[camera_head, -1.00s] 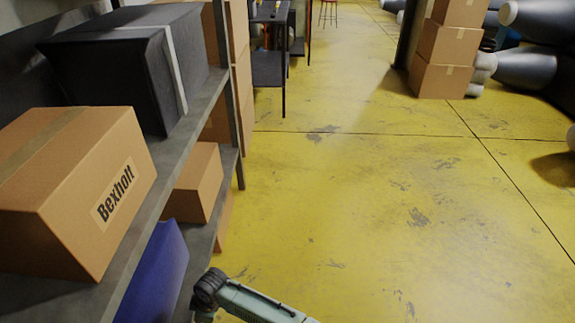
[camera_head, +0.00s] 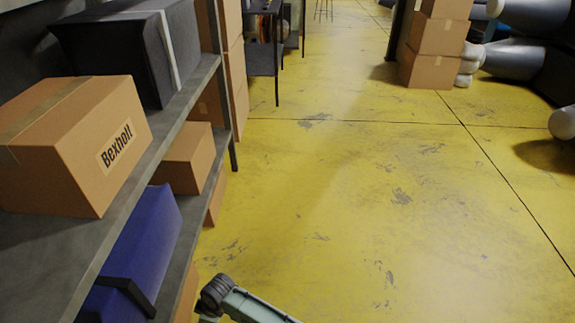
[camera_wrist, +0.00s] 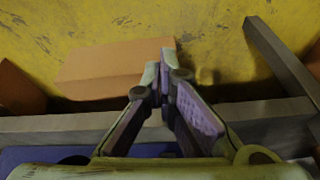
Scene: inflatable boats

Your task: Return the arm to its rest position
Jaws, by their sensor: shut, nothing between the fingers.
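My gripper (camera_wrist: 163,75) shows in the wrist view with its two fingers brought together at the tips and nothing between them. It is over a grey shelf edge (camera_wrist: 70,128), with a cardboard box (camera_wrist: 112,72) beyond it and the yellow floor behind. In the head view only a grey-green part of my arm (camera_head: 245,304) shows at the bottom edge, right of the shelf; the gripper itself is not visible there.
A grey shelf rack (camera_head: 182,95) on the left holds a Bexholt box (camera_head: 55,165), a dark case (camera_head: 110,50) and a blue case (camera_head: 140,245). Stacked boxes (camera_head: 430,70) and grey inflatable tubes (camera_head: 515,58) stand at the back right. The yellow floor between is clear.

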